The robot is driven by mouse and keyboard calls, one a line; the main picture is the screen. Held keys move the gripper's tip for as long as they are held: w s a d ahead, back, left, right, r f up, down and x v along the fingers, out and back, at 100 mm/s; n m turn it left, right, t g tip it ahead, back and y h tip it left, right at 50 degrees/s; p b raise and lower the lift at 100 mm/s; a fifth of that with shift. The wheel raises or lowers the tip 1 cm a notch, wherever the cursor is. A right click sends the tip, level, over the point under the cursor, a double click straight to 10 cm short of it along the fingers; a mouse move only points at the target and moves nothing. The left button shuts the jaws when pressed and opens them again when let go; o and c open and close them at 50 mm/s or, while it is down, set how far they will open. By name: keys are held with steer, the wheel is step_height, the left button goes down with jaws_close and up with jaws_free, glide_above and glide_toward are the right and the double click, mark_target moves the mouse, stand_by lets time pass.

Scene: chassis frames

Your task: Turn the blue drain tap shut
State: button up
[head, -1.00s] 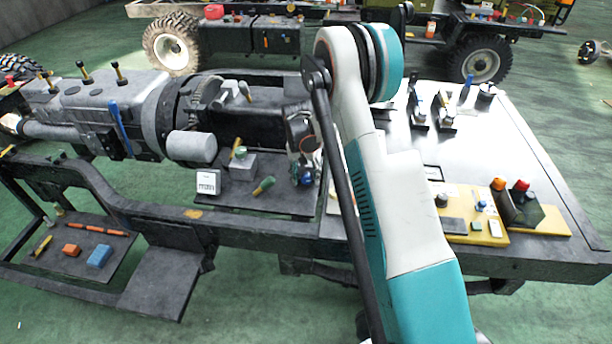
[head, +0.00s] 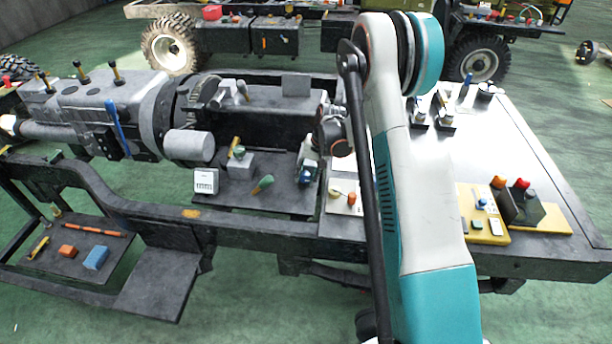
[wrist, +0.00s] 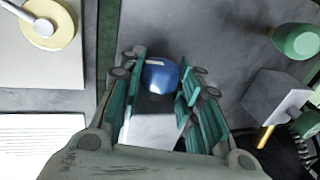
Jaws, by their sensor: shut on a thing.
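The blue drain tap (wrist: 160,77) is a rounded blue knob with a pale mark on its top, seen in the wrist view on a grey block. My gripper (wrist: 162,70) has its green-padded fingers on either side of the knob, closed on it. In the head view the tap shows as a small blue spot (head: 305,176) beside a pale block at the right of the dark tray. My arm's wrist stands just above and to the right there, and the finger contact is too small to tell.
A green knob (wrist: 297,42) and a grey block (wrist: 272,98) with a yellow handle lie right of the tap in the wrist view. A pale panel with a round dial (wrist: 45,22) lies left. A white box (head: 206,182) stands on the dark tray (head: 225,200).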

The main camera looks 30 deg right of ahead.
steer(key=o, duration=1)
steer(key=shift+o, duration=0.2)
steer(key=v, duration=1.2)
